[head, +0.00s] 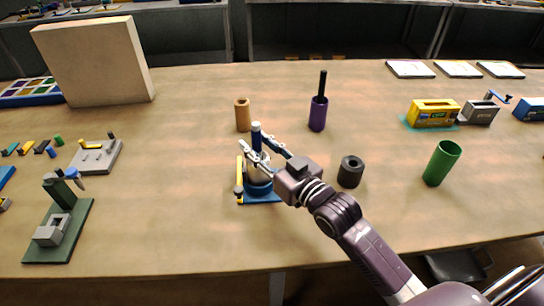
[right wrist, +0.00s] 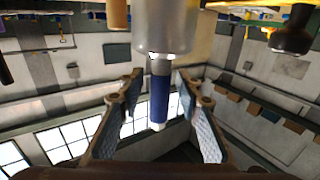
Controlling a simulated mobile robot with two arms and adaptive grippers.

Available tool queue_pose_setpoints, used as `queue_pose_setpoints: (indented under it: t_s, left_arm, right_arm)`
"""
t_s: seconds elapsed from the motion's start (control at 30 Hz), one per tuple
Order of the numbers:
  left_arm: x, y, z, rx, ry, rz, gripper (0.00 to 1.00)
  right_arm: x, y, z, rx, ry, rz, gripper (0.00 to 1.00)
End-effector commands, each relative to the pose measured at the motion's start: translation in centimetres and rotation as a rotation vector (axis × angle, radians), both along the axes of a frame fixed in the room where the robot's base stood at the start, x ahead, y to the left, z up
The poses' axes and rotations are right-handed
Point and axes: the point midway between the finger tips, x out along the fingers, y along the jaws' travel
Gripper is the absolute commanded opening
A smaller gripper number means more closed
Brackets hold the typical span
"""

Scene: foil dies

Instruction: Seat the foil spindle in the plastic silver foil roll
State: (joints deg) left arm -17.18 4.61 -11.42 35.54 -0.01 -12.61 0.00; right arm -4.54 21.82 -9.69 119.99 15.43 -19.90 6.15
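The silver foil roll (head: 259,172) stands on a blue base at the table's middle, partly covered by my right gripper. A spindle with a blue handle (head: 256,136) stands upright at the roll's top. In the right wrist view its blue handle (right wrist: 159,98) and grey shaft extend from one end of the silver roll (right wrist: 167,25). How deep the spindle sits inside is hidden. My right gripper (head: 257,149) has its fingers spread on either side of the handle; gaps show on both sides in the right wrist view (right wrist: 160,105). My left gripper is not in view.
The blue base (head: 262,198) has a yellow post (head: 239,178). Nearby stand a tan cylinder (head: 242,116), a purple cylinder (head: 318,115) with a black rod, a dark roll (head: 350,173) and a green cup (head: 442,163). The table's front middle is clear.

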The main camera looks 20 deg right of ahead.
Motion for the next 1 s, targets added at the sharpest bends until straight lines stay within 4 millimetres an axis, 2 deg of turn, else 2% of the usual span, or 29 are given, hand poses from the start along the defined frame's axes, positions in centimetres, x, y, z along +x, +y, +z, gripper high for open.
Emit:
queue_pose_setpoints:
  t_s: [0.5,0.7,1.0]
  left_arm:
    - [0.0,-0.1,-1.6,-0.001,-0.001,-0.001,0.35]
    - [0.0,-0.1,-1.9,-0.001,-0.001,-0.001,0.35]
    - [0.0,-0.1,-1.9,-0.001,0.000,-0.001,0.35]
  right_arm:
    - [-8.3,-2.6,-0.3,-0.002,0.004,0.002,0.32]
    - [-10.2,-3.2,-0.3,0.000,0.003,0.001,0.32]
    - [-10.9,-3.5,-0.1,0.001,0.001,0.001,0.32]
